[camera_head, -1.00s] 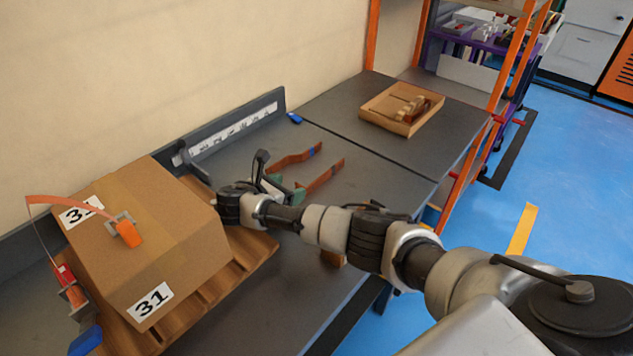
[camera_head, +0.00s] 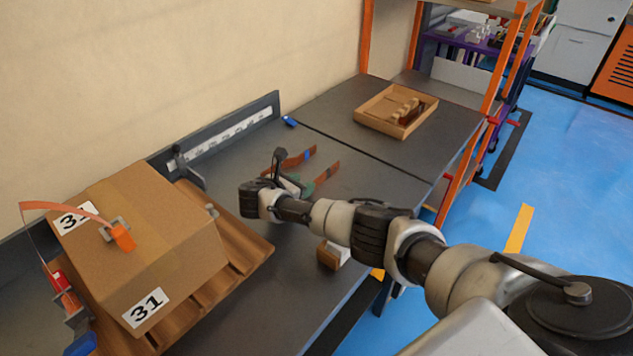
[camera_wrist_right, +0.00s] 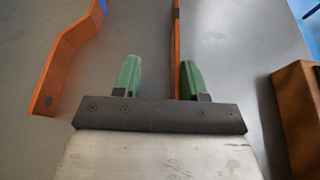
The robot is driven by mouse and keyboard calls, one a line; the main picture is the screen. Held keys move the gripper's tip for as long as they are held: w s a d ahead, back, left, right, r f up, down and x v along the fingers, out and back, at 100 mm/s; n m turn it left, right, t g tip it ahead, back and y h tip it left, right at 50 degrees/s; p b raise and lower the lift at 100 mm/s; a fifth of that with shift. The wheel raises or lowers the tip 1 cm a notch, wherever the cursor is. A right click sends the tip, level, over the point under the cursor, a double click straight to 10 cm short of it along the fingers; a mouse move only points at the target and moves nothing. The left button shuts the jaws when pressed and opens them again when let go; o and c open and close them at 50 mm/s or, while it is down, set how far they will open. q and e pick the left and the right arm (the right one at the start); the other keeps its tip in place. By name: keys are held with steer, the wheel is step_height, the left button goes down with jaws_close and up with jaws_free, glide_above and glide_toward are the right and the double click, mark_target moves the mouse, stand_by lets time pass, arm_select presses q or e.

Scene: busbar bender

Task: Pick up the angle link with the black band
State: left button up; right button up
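Two orange angle links lie on the dark bench. One (camera_head: 294,159) has a blue band, also visible on the left in the right wrist view (camera_wrist_right: 68,48). The other (camera_head: 328,172) lies to its right, with what looks like a dark band on it. My right gripper (camera_head: 306,187) reaches over the bench at that second link's near end. In the right wrist view my green fingers (camera_wrist_right: 158,66) are apart. The second link (camera_wrist_right: 177,45) runs up the picture between them, close beside the right finger; I cannot tell whether they touch. My left gripper is out of view.
A carton marked 31 (camera_head: 150,235) sits on a wooden pallet (camera_head: 245,252) at left. A small wooden block (camera_head: 328,257) lies near the bench's front edge, also right in the wrist view (camera_wrist_right: 300,115). A wooden tray (camera_head: 372,120) stands at the back right.

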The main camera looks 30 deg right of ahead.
steer(key=c, duration=0.5)
steer(key=shift+c, duration=0.2)
